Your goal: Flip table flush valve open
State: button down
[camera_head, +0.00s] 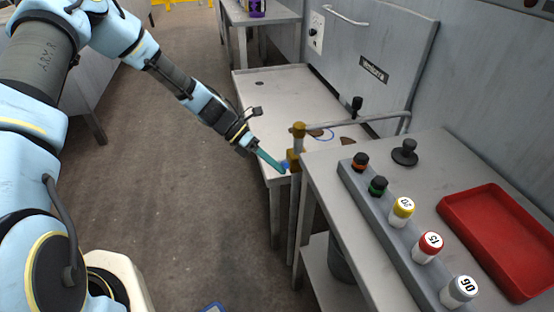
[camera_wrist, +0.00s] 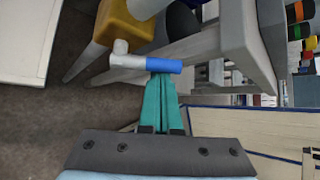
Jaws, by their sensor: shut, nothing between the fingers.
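The flush valve has a brass-yellow body (camera_head: 294,158) on an upright pipe at the near table's left corner. Its body also shows in the wrist view (camera_wrist: 122,22), top left. A short grey stem (camera_wrist: 128,61) with a blue handle (camera_wrist: 164,65) sticks out from it, pointing right in the wrist view. The blue handle is small in the head view (camera_head: 285,167). My gripper (camera_head: 279,169) has its teal fingers closed together and empty. In the wrist view my gripper (camera_wrist: 160,78) has its fingertips right at the blue handle's lower edge; I cannot tell whether they touch.
The near table (camera_head: 335,190) holds a grey rack (camera_head: 413,262) of several capped vials, a black knob (camera_head: 404,153) and a red tray (camera_head: 505,240). A low metal table (camera_head: 285,90) stands behind the valve. A grey pipe (camera_head: 355,122) runs right from the valve top. Floor to the left is clear.

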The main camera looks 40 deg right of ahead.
jog(key=g, duration=0.1)
jog(key=w+n+g, duration=0.1)
jog(key=g, duration=0.1)
jog(key=d+r+n+g, duration=0.1)
jog(key=shift+w+y+b, duration=0.3)
jog(key=shift+w, duration=0.05)
jog(key=g, duration=0.1)
jog(key=w+n+g+b, duration=0.1)
jog(key=r+n+g+b, duration=0.1)
jog(key=shift+w+d, duration=0.25)
jog(key=shift+w, duration=0.2)
dwell(0.3)
jog(key=s+a+p, duration=0.2)
jog(key=s+p, duration=0.1)
jog(key=s, duration=0.1)
jog(key=f+b+v, duration=0.1)
jog(key=b+v, duration=0.3)
jog(key=v, duration=0.6)
jog(key=shift+w+a, duration=0.2)
jog(key=shift+w, duration=0.05)
